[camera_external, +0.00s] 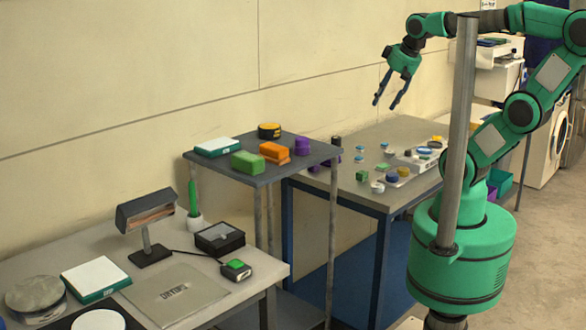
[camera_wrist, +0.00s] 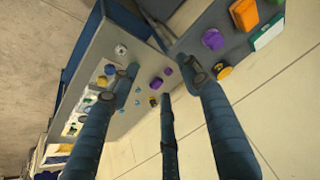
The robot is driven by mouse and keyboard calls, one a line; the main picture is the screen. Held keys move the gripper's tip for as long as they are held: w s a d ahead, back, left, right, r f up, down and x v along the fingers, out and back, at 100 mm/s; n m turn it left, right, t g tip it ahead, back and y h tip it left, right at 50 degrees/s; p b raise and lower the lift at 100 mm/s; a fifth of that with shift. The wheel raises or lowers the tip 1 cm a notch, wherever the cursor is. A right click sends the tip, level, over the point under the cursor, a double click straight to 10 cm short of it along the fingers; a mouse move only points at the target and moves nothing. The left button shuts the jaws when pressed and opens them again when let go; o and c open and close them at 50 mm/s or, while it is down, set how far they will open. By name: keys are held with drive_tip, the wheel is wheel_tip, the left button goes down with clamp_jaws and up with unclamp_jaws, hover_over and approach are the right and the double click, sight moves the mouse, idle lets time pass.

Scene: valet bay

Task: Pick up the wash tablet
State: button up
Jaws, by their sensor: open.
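I cannot tell for sure which item is the wash tablet. Candidates are the small blue-and-white round pieces (camera_external: 360,149) on the grey table (camera_external: 400,131); small blue pieces also show in the wrist view (camera_wrist: 138,90). A green cube (camera_external: 361,175) and a small white round jar (camera_external: 377,187) stand near them. My gripper (camera_external: 385,104) is open and empty, high above the back of the grey table, fingers pointing down. In the wrist view, its fingers (camera_wrist: 160,78) are spread over the table and hide parts of it.
A dark raised shelf (camera_external: 235,180) beside the table holds an orange block (camera_external: 274,152), a green block (camera_external: 248,162), a purple piece (camera_external: 302,145) and a white-and-green box (camera_external: 216,146). A lamp (camera_external: 147,220) stands on the front-left desk. The wall (camera_external: 330,60) runs close behind.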

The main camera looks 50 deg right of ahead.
drive_tip(key=w+d+r+m+g+p, duration=0.1)
drive_tip(key=w+d+m, duration=0.2)
drive_tip(key=w+m, duration=0.25)
drive_tip(key=w+d+m+p, duration=0.1)
drive_tip(key=w+d+m, duration=0.25)
drive_tip(key=w, duration=0.35)
drive_tip(key=m+g+p, duration=0.4)
drive_tip(key=m, duration=2.3)
hover_over(360, 157)
wheel_tip(360, 157, down, 27)
drive_tip(key=shift+s+a+r, duration=0.1)
drive_tip(key=shift+a, duration=0.15)
drive_tip(key=shift+f, duration=4.3)
